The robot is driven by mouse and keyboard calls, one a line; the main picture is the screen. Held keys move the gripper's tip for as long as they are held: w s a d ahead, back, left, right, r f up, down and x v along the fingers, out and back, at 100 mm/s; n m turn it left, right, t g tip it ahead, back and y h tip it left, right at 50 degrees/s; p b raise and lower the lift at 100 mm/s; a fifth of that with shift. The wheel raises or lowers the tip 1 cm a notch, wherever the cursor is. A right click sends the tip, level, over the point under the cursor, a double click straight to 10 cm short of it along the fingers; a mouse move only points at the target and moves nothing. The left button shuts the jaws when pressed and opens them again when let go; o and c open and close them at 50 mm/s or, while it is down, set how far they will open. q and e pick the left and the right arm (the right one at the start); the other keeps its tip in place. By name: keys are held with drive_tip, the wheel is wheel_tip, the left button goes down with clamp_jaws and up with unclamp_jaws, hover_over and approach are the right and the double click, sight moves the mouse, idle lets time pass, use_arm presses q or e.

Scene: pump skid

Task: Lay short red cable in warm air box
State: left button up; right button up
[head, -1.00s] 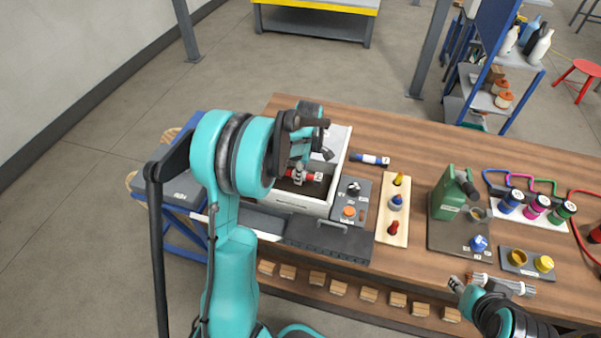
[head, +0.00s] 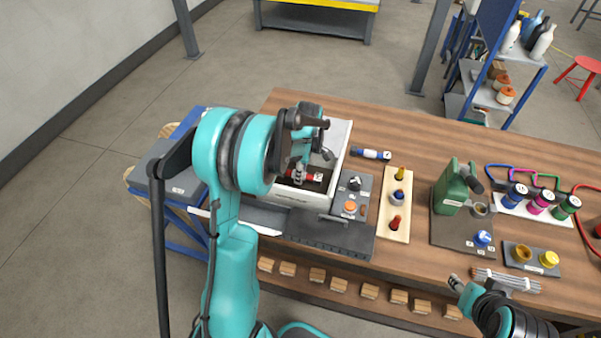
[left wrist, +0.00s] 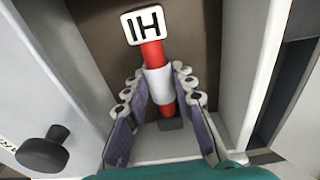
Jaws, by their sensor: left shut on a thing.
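The short red cable (head: 314,176) lies low inside a white-walled box with a dark brown floor (head: 342,139), which I take for the warm air box. In the left wrist view the red cable (left wrist: 152,55) has a white middle band and a white tag with black letters at its far end. My left gripper (head: 299,178) reaches down into the box and is shut on the cable around its white band, with one finger on each side. Whether the cable touches the floor is unclear. My right gripper (head: 457,283) is at the lower right; its jaws are too small to read.
A blue-and-white cable (head: 371,155) lies right of the box. A grey panel with knobs (head: 352,196), a wooden peg board (head: 397,225) and a green pump (head: 453,190) stand farther right. Bare wooden tabletop (head: 420,135) is free behind them.

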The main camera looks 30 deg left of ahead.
use_arm(q)
drive_tip(key=shift+f+b, duration=0.45)
drive_tip(key=shift+f, duration=0.2)
drive_tip(key=o, duration=1.1)
wheel_tip(320, 180, up, 12)
drive_tip(key=d, duration=0.1)
drive_tip(key=shift+w, duration=0.15)
drive_tip(key=s+d+r+m+t, duration=0.3)
drive_tip(key=s+d+r+m, duration=0.2)
drive_tip(key=s+d+m, duration=0.35)
drive_tip(key=s+d+f+m+t, duration=0.1)
drive_tip(key=s+d+m+t, duration=0.1)
drive_tip(key=s+m, duration=0.3)
drive_tip(key=s+d+f+m+t+h, duration=0.1)
drive_tip(key=s+d+f+m+t, duration=0.1)
drive_tip(key=s+m, duration=0.3)
drive_tip(key=shift+s+d+m, duration=0.4)
drive_tip(key=shift+d+m, duration=0.45)
drive_tip(key=shift+m, duration=0.2)
